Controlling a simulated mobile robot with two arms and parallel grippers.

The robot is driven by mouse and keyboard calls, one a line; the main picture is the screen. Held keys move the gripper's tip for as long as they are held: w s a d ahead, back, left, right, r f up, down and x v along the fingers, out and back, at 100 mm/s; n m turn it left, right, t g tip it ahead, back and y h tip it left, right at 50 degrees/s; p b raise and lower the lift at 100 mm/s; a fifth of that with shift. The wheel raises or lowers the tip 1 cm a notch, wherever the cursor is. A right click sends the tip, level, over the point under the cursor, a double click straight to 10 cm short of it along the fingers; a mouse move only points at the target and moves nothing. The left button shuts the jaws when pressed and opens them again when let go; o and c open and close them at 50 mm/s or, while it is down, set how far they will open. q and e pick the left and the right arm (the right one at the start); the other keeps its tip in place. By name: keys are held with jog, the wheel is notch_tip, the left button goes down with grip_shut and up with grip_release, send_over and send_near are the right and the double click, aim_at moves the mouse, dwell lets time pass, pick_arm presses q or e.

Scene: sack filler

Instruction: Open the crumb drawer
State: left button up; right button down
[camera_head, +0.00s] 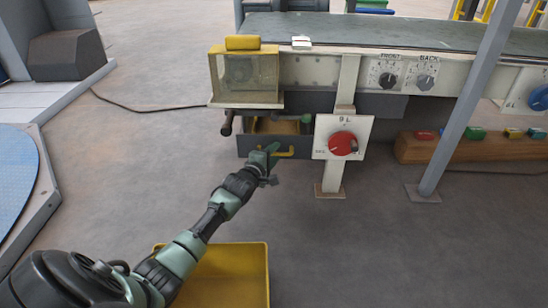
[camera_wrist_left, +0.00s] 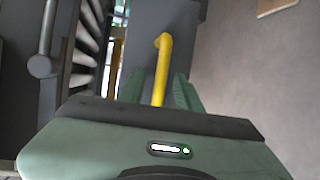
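The crumb drawer (camera_head: 305,146) is a dark grey box low under the left end of the conveyor. It stands partly out, and its tan inside shows from above. Its yellow handle (camera_head: 288,153) is on the front face. My left gripper (camera_head: 271,153) is at the handle. The gripper hides part of the handle and drawer front. My right gripper is not in view.
A white panel with a red knob (camera_head: 342,143) stands just right of the drawer. A dark-ended bar (camera_head: 228,122) sticks out at the upper left. A yellow bin (camera_head: 235,275) is on the floor below my left arm. A grey post (camera_head: 465,105) is further right.

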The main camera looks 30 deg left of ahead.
pick_arm(q)
jog(key=shift+c, duration=0.3)
grip_shut()
dwell(1.1)
